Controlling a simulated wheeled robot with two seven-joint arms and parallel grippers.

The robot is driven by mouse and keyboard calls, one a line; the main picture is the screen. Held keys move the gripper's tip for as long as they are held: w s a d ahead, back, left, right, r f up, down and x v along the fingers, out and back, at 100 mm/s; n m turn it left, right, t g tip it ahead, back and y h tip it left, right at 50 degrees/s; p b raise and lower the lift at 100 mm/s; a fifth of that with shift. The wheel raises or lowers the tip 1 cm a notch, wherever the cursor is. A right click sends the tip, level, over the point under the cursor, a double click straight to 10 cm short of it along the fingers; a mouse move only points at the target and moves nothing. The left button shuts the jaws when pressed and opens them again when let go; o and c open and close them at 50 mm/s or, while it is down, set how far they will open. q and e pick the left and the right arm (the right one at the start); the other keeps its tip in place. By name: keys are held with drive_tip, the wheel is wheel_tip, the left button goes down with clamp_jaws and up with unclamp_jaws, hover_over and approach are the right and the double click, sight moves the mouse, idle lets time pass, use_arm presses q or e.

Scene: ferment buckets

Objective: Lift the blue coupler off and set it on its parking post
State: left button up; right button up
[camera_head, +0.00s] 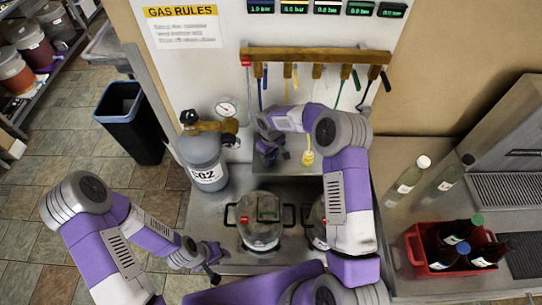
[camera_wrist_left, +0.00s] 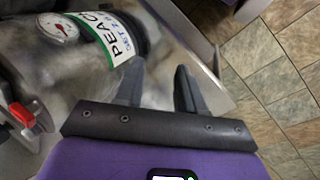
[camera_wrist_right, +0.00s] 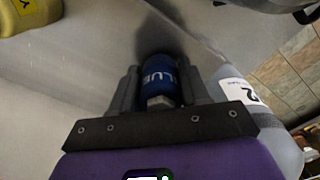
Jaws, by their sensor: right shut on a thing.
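The blue coupler (camera_wrist_right: 158,78) sits between the fingers of my right gripper (camera_wrist_right: 158,88) in the right wrist view, with part of the word BLUE on it. That gripper is shut on it. In the head view my right gripper (camera_head: 270,153) is in front of the wall panel, above the steel counter, and mostly hides the coupler. Whether the coupler touches anything beneath is hidden. I cannot make out its parking post. My left gripper (camera_wrist_left: 157,88) is open and empty beside a vessel labelled PEACH (camera_wrist_left: 95,40). It also shows low in the head view (camera_head: 212,262).
A yellow coupler (camera_head: 308,157) hangs right of my right gripper. A wooden rail (camera_head: 315,56) with several coloured hoses is above. A grey CO2 cylinder (camera_head: 203,160) stands left. A clear-lidded vessel (camera_head: 260,225) is in front. A red bottle crate (camera_head: 425,265) sits right.

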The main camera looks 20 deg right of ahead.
drive_tip(key=shift+f+b, duration=0.55)
drive_tip(key=shift+b, duration=0.2)
idle(1.0)
drive_tip(key=o, duration=1.7)
drive_tip(key=shift+r, duration=0.1)
drive_tip(key=shift+r+p, duration=2.1)
drive_tip(key=shift+r, duration=1.6)
drive_tip(key=shift+s+f, duration=0.1)
